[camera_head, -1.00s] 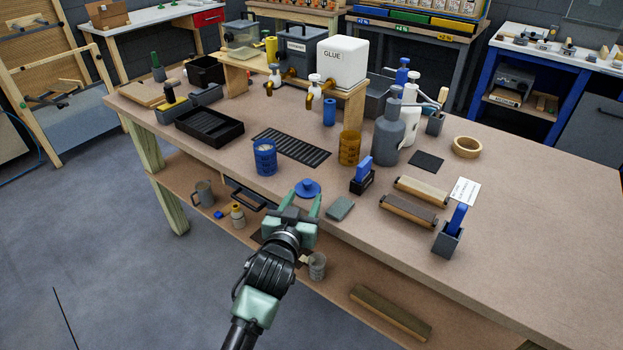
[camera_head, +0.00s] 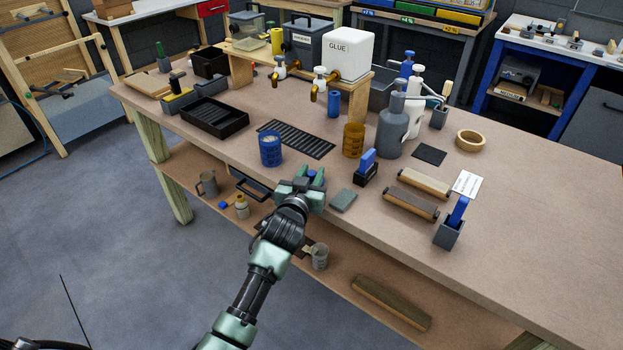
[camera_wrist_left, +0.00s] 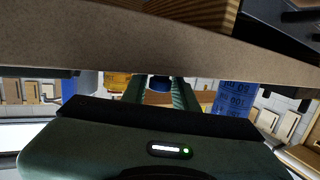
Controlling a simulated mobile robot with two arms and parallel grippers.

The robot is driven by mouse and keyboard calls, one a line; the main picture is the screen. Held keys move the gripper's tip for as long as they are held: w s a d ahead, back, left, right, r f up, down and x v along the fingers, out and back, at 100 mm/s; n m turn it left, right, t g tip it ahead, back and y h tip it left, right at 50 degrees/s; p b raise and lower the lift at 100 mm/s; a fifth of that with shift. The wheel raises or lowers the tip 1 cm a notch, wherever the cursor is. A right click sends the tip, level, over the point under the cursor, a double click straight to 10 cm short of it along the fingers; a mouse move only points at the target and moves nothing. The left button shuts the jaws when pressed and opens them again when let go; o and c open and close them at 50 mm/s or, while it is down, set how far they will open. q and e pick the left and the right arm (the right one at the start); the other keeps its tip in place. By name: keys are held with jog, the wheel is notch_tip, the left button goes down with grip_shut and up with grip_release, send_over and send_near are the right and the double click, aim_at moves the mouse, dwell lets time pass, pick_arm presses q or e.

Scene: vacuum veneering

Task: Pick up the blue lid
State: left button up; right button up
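The blue lid (camera_head: 311,173) is near the front edge of the workbench, mostly hidden by my left gripper (camera_head: 312,176). The left fingers stand close on both sides of it and appear shut on it. In the left wrist view, the lid (camera_wrist_left: 159,84) shows as a blue patch between the two green fingers (camera_wrist_left: 160,92). I cannot tell whether the lid touches the bench. My right gripper is not in view.
A blue cup (camera_head: 270,149) stands left of the gripper, with an amber cup (camera_head: 353,140) behind to the right. A grey-green pad (camera_head: 343,200) lies close right. A black holder with a blue handle (camera_head: 367,168) stands beyond it. The workbench (camera_head: 530,240) is clear at right.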

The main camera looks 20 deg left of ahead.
pick_arm(q)
grip_shut()
jog(key=shift+r, duration=0.1)
